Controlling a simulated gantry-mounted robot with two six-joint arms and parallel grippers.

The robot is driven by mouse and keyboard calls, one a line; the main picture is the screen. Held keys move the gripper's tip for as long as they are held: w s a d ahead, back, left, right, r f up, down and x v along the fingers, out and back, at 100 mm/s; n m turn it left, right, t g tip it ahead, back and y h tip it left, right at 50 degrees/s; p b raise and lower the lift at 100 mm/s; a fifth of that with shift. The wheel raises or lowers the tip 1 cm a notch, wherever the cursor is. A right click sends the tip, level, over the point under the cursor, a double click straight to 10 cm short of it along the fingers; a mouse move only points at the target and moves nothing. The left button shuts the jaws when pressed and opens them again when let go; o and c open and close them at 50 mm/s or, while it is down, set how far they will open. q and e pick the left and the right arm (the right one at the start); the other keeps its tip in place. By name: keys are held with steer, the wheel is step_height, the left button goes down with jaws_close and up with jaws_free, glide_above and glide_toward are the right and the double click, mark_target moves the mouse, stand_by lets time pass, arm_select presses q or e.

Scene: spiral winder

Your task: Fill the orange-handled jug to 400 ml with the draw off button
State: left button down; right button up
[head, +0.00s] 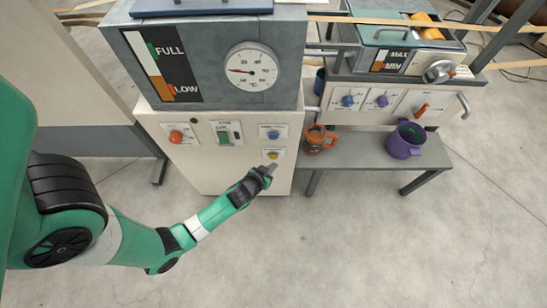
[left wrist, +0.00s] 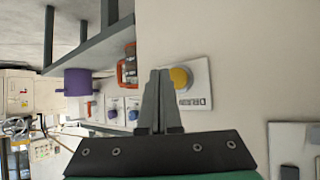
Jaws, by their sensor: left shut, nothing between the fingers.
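The orange-handled jug (head: 317,140) stands on the grey bench right of the white cabinet; its fill level cannot be read. Its orange handle also shows in the left wrist view (left wrist: 123,72). A yellow button (head: 273,154) sits low on the cabinet's front; its label is too small to read. In the left wrist view the button (left wrist: 181,77) is just beside my closed fingertips. My left gripper (head: 271,168) is shut and empty, its tips close to the button; whether they touch cannot be told. My right gripper is not in view.
A purple jug (head: 404,141) stands farther right on the grey bench (head: 360,152). A blue knob (head: 273,133) is above the yellow button; a red knob (head: 176,137) and green switch (head: 225,135) are to the left. A gauge (head: 251,67) is above. The floor in front is clear.

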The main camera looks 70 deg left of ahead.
arm_select(q)
steer(key=d, duration=0.1)
steer(key=s+d, duration=0.1)
steer(key=d+b, duration=0.1)
steer(key=d, duration=0.1)
steer(key=shift+s, duration=0.3)
stand_by(1.0)
